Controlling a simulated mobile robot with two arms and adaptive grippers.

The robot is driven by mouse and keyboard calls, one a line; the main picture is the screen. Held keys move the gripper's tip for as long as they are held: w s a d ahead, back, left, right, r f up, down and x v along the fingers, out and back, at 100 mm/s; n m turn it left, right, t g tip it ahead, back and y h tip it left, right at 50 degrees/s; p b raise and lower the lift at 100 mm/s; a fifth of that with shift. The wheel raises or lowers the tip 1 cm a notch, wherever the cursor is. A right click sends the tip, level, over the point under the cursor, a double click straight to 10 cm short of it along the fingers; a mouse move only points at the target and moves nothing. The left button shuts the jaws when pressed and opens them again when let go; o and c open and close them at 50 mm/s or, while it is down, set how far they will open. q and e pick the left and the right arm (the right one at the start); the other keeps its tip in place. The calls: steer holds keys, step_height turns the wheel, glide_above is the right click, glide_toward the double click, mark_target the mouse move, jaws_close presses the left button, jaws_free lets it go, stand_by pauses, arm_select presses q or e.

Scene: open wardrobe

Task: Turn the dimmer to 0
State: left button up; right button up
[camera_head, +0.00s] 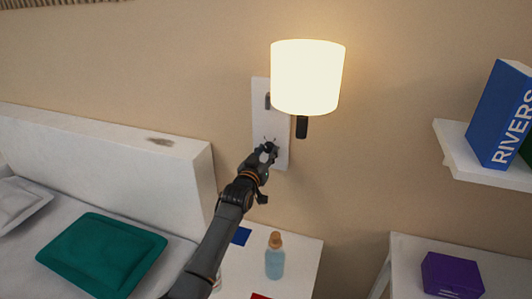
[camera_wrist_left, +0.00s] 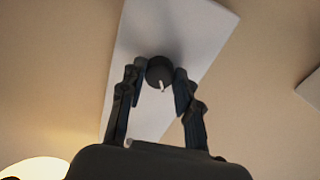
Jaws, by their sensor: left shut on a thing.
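The dimmer knob (camera_wrist_left: 159,70) is small, round and black, with a pale pointer mark facing the bottom of the left wrist view. It sits on a white wall plate (camera_head: 257,92); the plate also shows in the left wrist view (camera_wrist_left: 177,28). My left gripper (camera_head: 267,151) is at the knob, and its fingers are shut on the knob's two sides in the left wrist view (camera_wrist_left: 159,78). In the head view the gripper covers part of the knob. The wall lamp (camera_head: 307,75) above the plate is lit with a warm glow. My right gripper is not in view.
A bedside table (camera_head: 300,265) with a blue bottle (camera_head: 275,260) stands below my left arm. A bed with a teal cushion (camera_head: 102,255) is at the left. A shelf (camera_head: 452,150) with a blue book (camera_head: 497,115) and a purple box (camera_head: 452,275) are at the right.

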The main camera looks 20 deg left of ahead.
arm_select(q)
steer(key=n+p, duration=0.1)
steer(key=n, duration=0.4)
steer(key=shift+n, duration=0.4)
steer(key=n, duration=0.5)
steer(key=shift+d, duration=0.1)
stand_by(0.3)
steer(key=o, duration=1.1)
steer(key=shift+o, duration=0.2)
steer(key=shift+s, duration=0.1)
steer(key=s, duration=1.1)
steer(key=shift+s+a, duration=0.25)
steer(key=shift+s, duration=0.15)
